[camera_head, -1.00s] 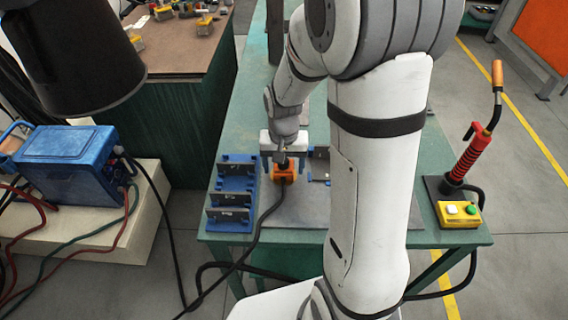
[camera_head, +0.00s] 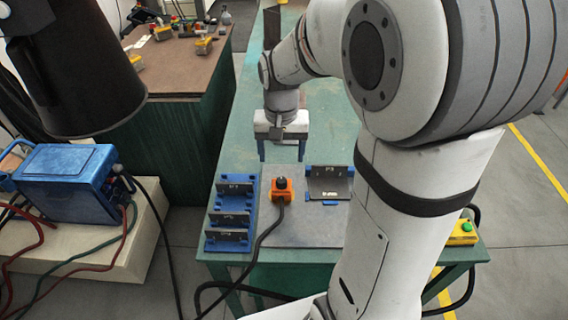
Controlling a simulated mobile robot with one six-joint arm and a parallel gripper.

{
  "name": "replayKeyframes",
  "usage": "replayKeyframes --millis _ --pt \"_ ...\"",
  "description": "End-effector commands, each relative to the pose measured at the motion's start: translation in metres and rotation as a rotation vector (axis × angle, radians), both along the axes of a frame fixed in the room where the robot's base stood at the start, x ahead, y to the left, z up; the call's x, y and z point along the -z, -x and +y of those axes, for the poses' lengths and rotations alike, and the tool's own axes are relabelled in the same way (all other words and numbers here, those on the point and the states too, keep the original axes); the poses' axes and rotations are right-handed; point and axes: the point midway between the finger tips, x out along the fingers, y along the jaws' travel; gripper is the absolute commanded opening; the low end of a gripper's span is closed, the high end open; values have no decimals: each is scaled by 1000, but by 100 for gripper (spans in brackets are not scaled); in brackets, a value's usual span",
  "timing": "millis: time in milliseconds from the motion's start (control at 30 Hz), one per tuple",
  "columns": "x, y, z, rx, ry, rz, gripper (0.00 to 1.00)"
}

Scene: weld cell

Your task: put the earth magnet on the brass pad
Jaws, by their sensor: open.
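The earth magnet (camera_head: 283,190) is an orange block with a black knob on top and a dark cable trailing towards the front. It sits upright on a grey plate (camera_head: 300,232) on the green table. My gripper (camera_head: 281,155) is beyond the magnet, over the table, with its two blue fingers spread apart and nothing between them. It is apart from the magnet. I cannot make out a brass-coloured pad; whether one lies under the magnet or behind my arm I cannot tell.
A blue rack (camera_head: 217,243) with several dark plates stands left of the magnet. A blue fixture with a dark plate (camera_head: 328,183) is close on its right. A yellow button box (camera_head: 462,233) is at the right, partly behind my arm. The front of the grey plate is clear except for the cable.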

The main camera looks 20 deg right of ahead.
Motion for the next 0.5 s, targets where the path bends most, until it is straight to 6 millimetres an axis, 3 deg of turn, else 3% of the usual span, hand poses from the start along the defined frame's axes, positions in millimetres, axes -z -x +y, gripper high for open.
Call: replayKeyframes --millis 167,300,500 --pt "-18 31 0 -63 1 -49 71" --pt "-30 73 -1 -157 8 -111 71" --pt "-33 119 -1 -267 24 -178 71"
